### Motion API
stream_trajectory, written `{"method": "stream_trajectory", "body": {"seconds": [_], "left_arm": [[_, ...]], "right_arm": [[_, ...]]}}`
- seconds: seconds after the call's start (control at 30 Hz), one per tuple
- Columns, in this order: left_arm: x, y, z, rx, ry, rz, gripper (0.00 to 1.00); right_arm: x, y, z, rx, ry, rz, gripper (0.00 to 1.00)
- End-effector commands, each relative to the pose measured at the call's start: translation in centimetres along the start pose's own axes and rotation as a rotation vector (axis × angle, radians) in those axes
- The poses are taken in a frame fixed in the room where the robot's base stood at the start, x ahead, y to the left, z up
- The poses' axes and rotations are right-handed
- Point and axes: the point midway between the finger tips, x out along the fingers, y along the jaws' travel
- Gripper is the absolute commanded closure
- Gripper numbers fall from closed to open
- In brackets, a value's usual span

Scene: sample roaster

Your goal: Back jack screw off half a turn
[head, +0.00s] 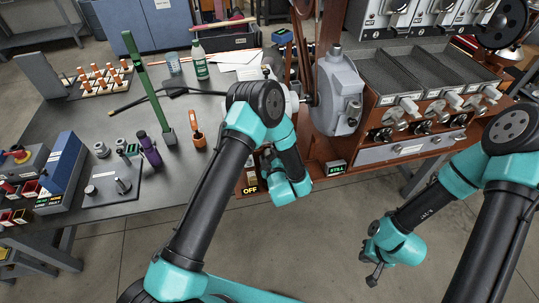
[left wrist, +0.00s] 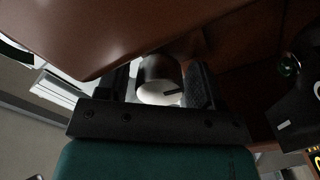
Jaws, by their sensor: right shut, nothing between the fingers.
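In the left wrist view a dark cylinder with a pale end face (left wrist: 158,92) lies between the two fingers of my left gripper (left wrist: 165,78). The face carries a short dark mark; it looks like the jack screw's head. The fingers stand apart on either side of it, and I cannot tell whether both touch it. In the head view my left wrist is low at the front of the roaster (head: 340,95), and its fingers are hidden. My right gripper (head: 373,277) is shut and empty, low over the floor, clear of the roaster.
A brown panel (left wrist: 130,35) hangs close above my left fingers. An OFF sign (head: 250,190) and a STILL sign (head: 336,168) are on the roaster's front edge.

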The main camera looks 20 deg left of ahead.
Motion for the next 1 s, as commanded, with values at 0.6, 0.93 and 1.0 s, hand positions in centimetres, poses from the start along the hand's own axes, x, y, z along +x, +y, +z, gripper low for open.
{"method": "stream_trajectory", "body": {"seconds": [0.6,0.93,1.0], "left_arm": [[-0.03,0.0,0.0,-0.034,0.0,0.0,0.8],[-0.04,0.02,0.0,-0.135,0.0,0.0,0.8],[-0.04,0.01,0.0,-0.134,0.0,0.0,0.8]], "right_arm": [[0.0,0.0,0.0,0.0,0.0,0.0,1.0],[0.0,0.0,0.0,0.0,0.0,0.0,1.0],[0.0,0.0,0.0,0.0,0.0,0.0,1.0]]}}
